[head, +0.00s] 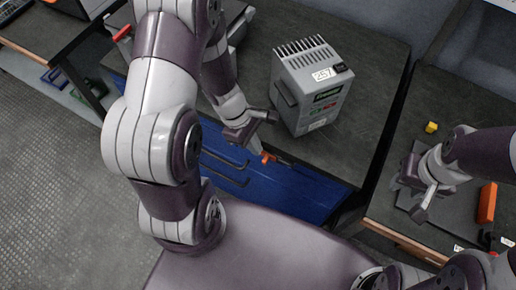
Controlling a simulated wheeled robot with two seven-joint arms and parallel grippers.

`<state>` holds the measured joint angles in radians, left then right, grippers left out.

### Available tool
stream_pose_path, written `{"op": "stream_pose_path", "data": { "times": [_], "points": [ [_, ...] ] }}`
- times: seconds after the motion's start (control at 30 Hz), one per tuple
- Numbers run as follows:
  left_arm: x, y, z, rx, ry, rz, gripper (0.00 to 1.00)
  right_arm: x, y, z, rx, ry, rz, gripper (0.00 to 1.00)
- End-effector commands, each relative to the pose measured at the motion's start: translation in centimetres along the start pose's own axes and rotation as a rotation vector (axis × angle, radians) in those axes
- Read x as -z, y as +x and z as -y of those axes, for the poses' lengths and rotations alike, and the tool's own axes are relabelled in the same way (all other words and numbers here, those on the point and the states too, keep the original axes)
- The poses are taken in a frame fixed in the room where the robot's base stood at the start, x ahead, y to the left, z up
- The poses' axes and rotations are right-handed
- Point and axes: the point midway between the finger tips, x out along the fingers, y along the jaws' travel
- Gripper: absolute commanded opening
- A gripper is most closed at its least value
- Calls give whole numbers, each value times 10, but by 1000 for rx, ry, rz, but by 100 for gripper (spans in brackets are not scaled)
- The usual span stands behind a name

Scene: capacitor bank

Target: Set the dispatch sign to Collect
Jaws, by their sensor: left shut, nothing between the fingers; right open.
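I cannot make out a dispatch sign or the word Collect in the head view. My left gripper (257,147) is shut and empty, at the front edge of the middle bench, in front of the grey capacitor unit. Its tip is close to a small orange piece (268,157) on a dark bar at that edge; I cannot tell whether they touch. My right gripper (415,190) is open and empty over a grey plate on the right bench. My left arm hides part of the middle bench.
The grey capacitor unit (312,88), marked 257, stands on the dark middle bench (370,50). Blue drawer fronts (290,190) with dark handles are below it. A yellow block (431,127) and an orange block (487,203) are on the right bench. Open floor (50,180) is at left.

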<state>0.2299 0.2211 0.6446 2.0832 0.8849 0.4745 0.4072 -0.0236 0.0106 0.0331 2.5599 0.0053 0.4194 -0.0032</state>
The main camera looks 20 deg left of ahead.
Motion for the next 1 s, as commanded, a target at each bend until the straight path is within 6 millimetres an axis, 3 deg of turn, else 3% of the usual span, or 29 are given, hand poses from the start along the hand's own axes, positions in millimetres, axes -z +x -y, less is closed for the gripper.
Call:
{"op": "stream_pose_path", "data": {
  "times": [0.03, 0.1, 0.33, 1.0],
  "points": [
    [-3, -19, -1, -3, -1, 1, 0, 2, -12, 0, 0, 0, 0, 41],
    [-2, -34, -1, -3, 0, 0, 0, 2, -18, 0, 0, 0, 0, 41],
    [-2, -67, 0, -2, 1, 1, 0, 3, -28, 0, 0, 1, 1, 41],
    [-1, -73, 0, -1, 1, 1, 0, 3, -29, 0, 0, 0, 0, 41]
  ]
}}
